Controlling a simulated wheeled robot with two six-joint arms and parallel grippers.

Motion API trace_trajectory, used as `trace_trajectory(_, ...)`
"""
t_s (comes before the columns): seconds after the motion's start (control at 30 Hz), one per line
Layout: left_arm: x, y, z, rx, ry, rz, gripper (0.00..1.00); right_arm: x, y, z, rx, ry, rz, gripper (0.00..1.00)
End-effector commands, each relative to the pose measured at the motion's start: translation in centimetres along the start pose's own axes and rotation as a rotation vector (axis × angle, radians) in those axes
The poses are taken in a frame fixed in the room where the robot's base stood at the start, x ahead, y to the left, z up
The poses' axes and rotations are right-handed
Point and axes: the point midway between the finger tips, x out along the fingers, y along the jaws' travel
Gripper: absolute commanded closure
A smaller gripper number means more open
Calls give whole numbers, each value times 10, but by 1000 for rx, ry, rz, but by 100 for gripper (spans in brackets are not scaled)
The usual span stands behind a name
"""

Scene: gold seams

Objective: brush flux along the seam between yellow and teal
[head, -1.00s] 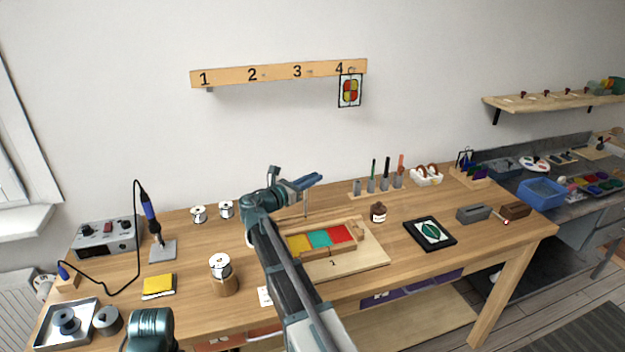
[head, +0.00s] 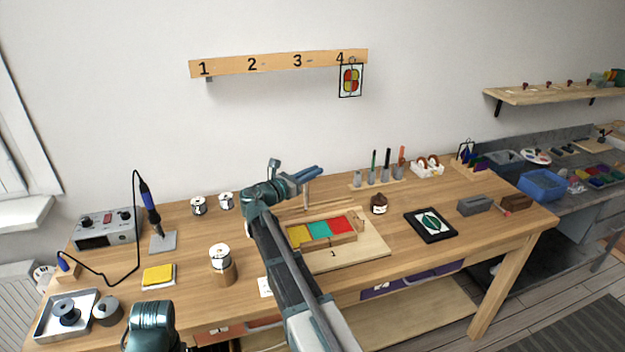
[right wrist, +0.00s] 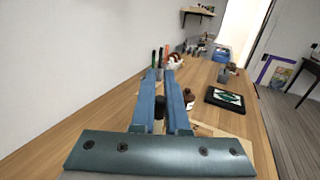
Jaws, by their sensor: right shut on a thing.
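The yellow glass piece (head: 299,236), teal piece (head: 319,230) and red piece (head: 342,226) lie side by side in a wooden frame on a board marked 1 (head: 365,257). The yellow-teal seam is between the two left pieces. My right gripper (head: 312,172) is above and behind the frame, shut on a slim upright brush (head: 307,196) hanging below the fingers. In the right wrist view, a dark part of the brush (right wrist: 159,114) shows between the fingers. The brush is clear of the glass. My left gripper is out of view; only my left arm shows at bottom left.
A small brown bottle (head: 378,204) stands right of the board, with a dark-framed leaf panel (head: 431,226) beyond. A rack of upright tools (head: 378,181) is behind.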

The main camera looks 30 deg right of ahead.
Motion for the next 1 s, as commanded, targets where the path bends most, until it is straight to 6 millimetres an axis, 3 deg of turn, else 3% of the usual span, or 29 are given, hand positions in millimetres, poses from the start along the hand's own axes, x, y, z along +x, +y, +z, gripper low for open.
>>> trace_trajectory(0.57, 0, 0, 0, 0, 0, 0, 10, -2, -5, 0, 0, 0, 0, 100)
trace_trajectory(1.0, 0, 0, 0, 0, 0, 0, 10, -36, -75, 0, 0, 0, 1, 100)
